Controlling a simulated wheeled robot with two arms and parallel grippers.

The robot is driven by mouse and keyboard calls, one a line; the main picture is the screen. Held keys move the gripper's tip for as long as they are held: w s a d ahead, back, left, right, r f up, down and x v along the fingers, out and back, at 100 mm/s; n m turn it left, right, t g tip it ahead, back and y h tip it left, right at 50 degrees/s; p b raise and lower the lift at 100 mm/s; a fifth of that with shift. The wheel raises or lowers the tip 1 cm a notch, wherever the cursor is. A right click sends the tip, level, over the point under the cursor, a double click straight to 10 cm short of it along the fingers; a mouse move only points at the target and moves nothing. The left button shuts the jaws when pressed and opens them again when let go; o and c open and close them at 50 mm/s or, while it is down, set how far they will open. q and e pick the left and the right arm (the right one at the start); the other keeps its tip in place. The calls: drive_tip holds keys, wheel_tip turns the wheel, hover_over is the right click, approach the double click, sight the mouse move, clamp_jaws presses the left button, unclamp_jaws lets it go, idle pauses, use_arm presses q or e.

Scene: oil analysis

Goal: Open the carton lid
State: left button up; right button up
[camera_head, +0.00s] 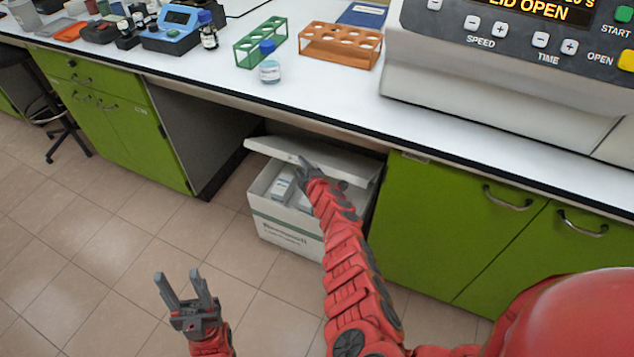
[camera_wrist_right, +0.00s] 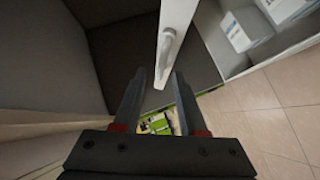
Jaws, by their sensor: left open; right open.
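The white carton (camera_head: 285,225) stands on the floor under the bench, with small white boxes inside it. They also show in the right wrist view (camera_wrist_right: 240,35). Its white lid (camera_head: 345,163) is raised and tilted, leaving the front of the carton uncovered. My right gripper (camera_head: 301,164) is at the lid's front edge. In the right wrist view the lid's edge (camera_wrist_right: 178,20) reaches down between the open fingers (camera_wrist_right: 158,76); I cannot tell if they touch it. My left gripper (camera_head: 178,274) is open and empty, over the floor to the carton's left.
The carton sits in a gap between green cabinets (camera_head: 435,220) and (camera_head: 125,125).

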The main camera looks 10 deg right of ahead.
drive_tip(key=p+v, duration=0.1)
drive_tip(key=v, duration=0.1)
drive_tip(key=shift+s+r+p, duration=0.15)
drive_tip(key=shift+s+p, duration=0.15)
drive_tip(key=shift+p, duration=0.1)
drive_tip(key=shift+s+d+r, duration=0.1)
drive_tip(key=shift+s+d, duration=0.1)
drive_tip(key=v, duration=1.1)
drive_tip(key=shift+f, duration=0.2)
drive_tip(key=shift+s+a, duration=0.1)
drive_tip(key=shift+c, duration=0.3)
